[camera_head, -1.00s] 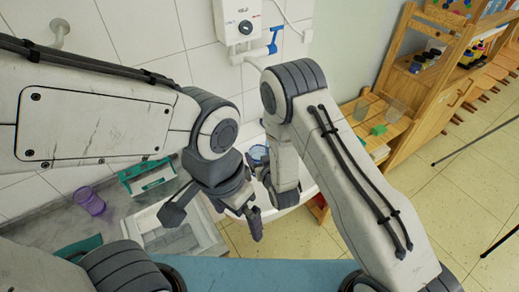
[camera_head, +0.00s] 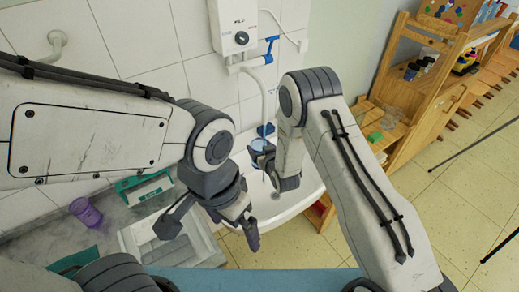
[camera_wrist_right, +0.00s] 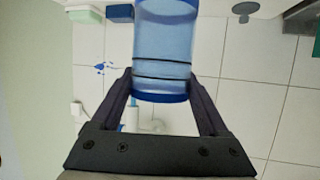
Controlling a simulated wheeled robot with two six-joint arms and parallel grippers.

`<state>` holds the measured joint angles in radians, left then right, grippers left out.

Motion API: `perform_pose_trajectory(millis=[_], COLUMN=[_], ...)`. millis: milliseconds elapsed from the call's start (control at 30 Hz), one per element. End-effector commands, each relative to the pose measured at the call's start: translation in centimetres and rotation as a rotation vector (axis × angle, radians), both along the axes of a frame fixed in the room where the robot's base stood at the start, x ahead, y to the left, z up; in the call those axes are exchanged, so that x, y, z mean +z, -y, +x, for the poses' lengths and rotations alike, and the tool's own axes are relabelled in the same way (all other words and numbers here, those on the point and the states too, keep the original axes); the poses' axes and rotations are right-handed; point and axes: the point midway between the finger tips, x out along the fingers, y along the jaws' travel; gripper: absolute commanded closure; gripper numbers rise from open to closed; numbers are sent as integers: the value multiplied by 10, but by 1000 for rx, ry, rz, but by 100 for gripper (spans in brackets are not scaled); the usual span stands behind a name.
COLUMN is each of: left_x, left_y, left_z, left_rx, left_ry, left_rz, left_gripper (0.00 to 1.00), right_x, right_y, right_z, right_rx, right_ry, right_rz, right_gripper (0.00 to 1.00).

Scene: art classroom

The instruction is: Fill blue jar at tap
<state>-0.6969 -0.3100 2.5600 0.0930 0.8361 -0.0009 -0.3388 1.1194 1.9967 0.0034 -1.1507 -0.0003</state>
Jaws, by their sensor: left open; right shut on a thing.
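The blue jar (camera_wrist_right: 165,45) is see-through, with two dark bands. My right gripper (camera_wrist_right: 160,85) is shut around it in the right wrist view. In the head view my right gripper (camera_head: 268,158) is over the white sink (camera_head: 291,203), and only a small part of the jar (camera_head: 257,146) shows beside it. The tap's white spout (camera_head: 264,93) curves down from the wall, close above the jar. Whether water is in the jar I cannot tell. My left gripper (camera_head: 212,229) is open and empty, left of the sink.
A white water heater (camera_head: 236,24) hangs on the tiled wall above the tap. A purple cup (camera_head: 86,212) and a green rack (camera_head: 144,189) are on the grey counter at left. A wooden shelf (camera_head: 440,75) stands at right, with open floor before it.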

Motion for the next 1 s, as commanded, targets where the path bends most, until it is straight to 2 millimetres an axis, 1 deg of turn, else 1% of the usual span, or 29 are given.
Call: perform_pose_trajectory(millis=[467,1000], left_x=[-1,-19], left_y=[0,0], left_z=[0,0], left_rx=[0,0], left_ry=[0,0], left_rz=[0,0], left_gripper=[0,0], right_x=[0,-1], right_y=[0,9], right_z=[2,38], right_rx=[0,-1], right_ry=[2,3], right_rz=[2,1], right_gripper=[78,78])
